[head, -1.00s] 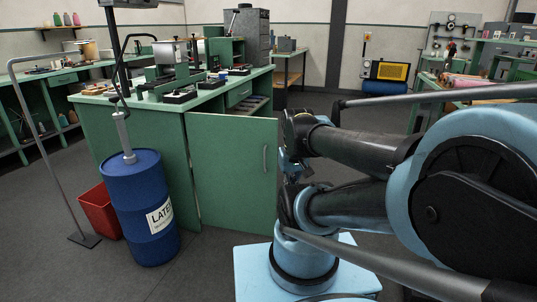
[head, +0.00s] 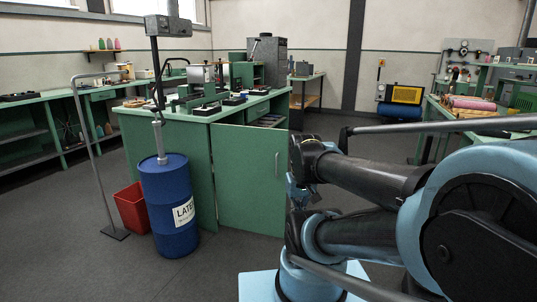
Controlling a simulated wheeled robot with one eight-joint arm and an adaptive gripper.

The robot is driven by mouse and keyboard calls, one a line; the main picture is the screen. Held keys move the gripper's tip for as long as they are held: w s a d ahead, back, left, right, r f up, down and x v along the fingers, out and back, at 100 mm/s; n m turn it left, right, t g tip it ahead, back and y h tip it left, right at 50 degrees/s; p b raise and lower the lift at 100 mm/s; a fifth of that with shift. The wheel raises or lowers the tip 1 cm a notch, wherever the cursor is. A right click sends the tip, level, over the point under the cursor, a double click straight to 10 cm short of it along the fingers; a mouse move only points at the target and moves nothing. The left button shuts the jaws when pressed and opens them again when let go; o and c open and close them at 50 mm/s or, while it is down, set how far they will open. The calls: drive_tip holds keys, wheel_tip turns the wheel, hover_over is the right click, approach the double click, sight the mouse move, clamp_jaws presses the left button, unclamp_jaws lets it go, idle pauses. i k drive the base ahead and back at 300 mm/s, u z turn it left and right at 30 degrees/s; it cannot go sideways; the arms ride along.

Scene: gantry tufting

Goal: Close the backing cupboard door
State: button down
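The green backing cupboard door (head: 248,180) stands open in the head view. Its left edge meets the corner of the green cupboard bench (head: 168,160), and its panel faces me. A slim upright handle (head: 277,163) is near its right edge. Part of the open cupboard inside (head: 270,119) shows above the door's top edge. My black and light-blue arm fills the right side, and its folded links come close to the door's right edge in the picture. I cannot make out the gripper's fingers or whether anything touches the door.
A blue latex drum (head: 168,205) stands left of the door, with a red bin (head: 131,207) behind it. A thin metal stand (head: 97,160) rises left of them. The grey floor in front is clear. Benches stand along the left and right.

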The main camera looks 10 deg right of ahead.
sight(250, 163)
drive_tip(key=u, duration=0.65)
drive_tip(key=i, duration=1)
